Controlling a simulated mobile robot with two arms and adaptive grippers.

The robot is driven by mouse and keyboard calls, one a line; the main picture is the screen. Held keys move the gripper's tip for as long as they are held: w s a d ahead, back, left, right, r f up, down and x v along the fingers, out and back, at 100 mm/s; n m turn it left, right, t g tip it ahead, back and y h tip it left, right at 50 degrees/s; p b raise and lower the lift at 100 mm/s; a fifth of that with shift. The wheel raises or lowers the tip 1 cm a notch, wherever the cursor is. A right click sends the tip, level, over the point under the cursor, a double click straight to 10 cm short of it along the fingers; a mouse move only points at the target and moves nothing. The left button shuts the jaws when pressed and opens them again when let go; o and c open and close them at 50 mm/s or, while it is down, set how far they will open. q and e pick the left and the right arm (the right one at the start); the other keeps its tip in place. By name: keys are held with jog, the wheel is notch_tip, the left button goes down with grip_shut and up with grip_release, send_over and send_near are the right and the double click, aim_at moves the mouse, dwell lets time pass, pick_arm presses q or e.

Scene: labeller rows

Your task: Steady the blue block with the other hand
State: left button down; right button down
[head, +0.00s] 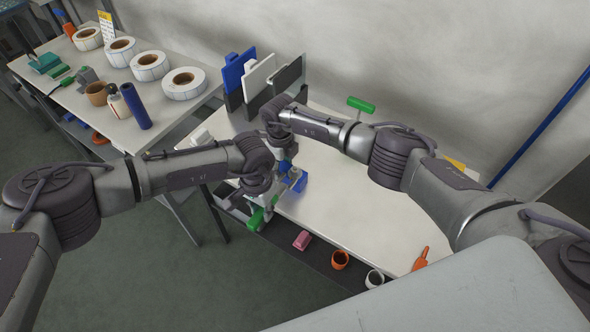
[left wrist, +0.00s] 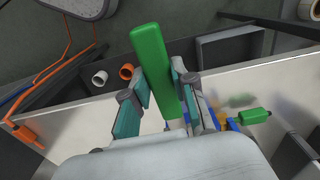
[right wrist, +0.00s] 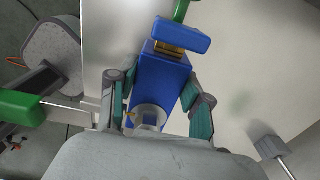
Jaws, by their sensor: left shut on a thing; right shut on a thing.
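The blue block (head: 297,182) stands on the white table below my two wrists. In the right wrist view the block (right wrist: 158,78) has a wider blue top over a yellow band and a grey round part at its near end. My right gripper (right wrist: 160,103) is shut on its sides, one finger on each. My left gripper (left wrist: 160,92) is shut on a green handle (left wrist: 155,65), beside the block at the table's front edge. In the right wrist view a thin metal shaft runs from this handle (right wrist: 20,107) toward the block; its tip is hidden.
A dark ledge along the table's front edge holds a pink block (head: 302,240), an orange cup (head: 340,260) and a white cup (head: 375,278). An orange-handled tool (head: 420,260) lies at right. Another green-handled tool (head: 361,105) is at the back. Upright panels (head: 262,75) stand back left.

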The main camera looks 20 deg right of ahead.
pick_arm(q)
jog(key=shift+w+d, duration=0.2)
jog(key=shift+w, duration=0.05)
pick_arm(e)
jog(key=shift+s+d+f, duration=0.1)
jog(key=shift+f, duration=0.05)
pick_arm(q)
jog(key=shift+w+d, duration=0.15)
jog(key=shift+d, duration=0.1)
jog(key=shift+w+d, duration=0.2)
jog(key=shift+d, duration=0.05)
dwell(0.8)
jog(key=shift+w+d, duration=0.2)
jog(key=shift+w+d, duration=0.5)
jog(key=shift+d, duration=0.15)
dwell(0.8)
jog(key=shift+w+a, duration=0.1)
jog(key=shift+w+a+m, duration=0.15)
jog(key=shift+m, duration=0.15)
jog(key=shift+w+a, duration=0.1)
jog(key=shift+w, duration=0.05)
dwell(0.4)
jog(key=shift+w+a+m, duration=0.1)
jog(key=shift+w+m, duration=0.05)
jog(key=shift+m, duration=0.15)
